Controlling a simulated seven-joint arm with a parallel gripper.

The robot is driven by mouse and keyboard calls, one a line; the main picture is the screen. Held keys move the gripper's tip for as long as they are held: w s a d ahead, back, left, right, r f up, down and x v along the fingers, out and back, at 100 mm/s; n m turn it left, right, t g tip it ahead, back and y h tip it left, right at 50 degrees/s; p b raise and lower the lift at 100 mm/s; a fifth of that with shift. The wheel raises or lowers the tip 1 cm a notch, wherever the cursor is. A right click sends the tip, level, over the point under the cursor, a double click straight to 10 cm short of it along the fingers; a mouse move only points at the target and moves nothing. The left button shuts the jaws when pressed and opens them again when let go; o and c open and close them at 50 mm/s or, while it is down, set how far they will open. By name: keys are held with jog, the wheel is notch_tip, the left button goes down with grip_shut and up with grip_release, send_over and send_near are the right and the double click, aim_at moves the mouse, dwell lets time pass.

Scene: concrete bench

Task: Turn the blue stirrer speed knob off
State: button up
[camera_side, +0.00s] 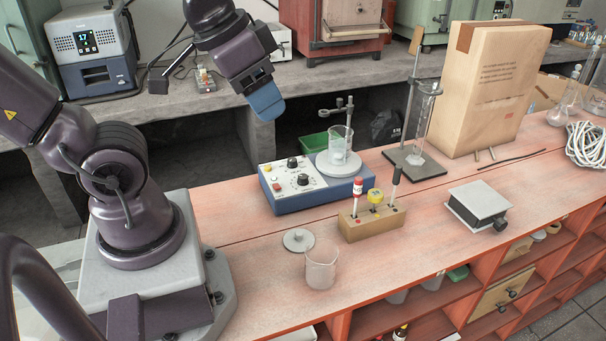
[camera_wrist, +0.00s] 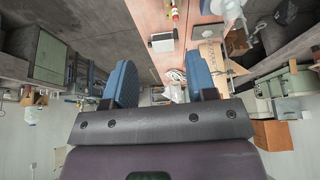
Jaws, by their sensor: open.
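The blue stirrer (camera_side: 288,199) stands on the bench with a white front panel. Two dark knobs show on it: an upper knob (camera_side: 292,162) and a lower knob (camera_side: 303,180). I cannot tell which is the speed knob or read their settings. A glass beaker (camera_side: 340,146) stands on its round white plate (camera_side: 330,166). My gripper (camera_side: 267,105) is above and behind the stirrer in the side view, clear of it, with blue fingers. In the wrist view my gripper (camera_wrist: 162,88) shows its two blue fingers wide apart with nothing between them. The stirrer is not clearly seen there.
A wooden block (camera_side: 368,225) with several upright tools stands right in front of the stirrer. A stand (camera_side: 408,158) and a large box (camera_side: 490,95) are at the right. The bench left of the stirrer is bare.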

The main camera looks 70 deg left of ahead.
jog(key=w+a+f+n+g, duration=0.1)
jog(key=w+a+f+g, duration=0.3)
jog(key=w+a+f, duration=0.4)
jog(key=m+g, duration=0.1)
jog(key=m, duration=0.4)
send_near(303, 176)
notch_tip(303, 176, down, 9)
jog(key=shift+a+f, duration=0.15)
jog(key=c, duration=0.9)
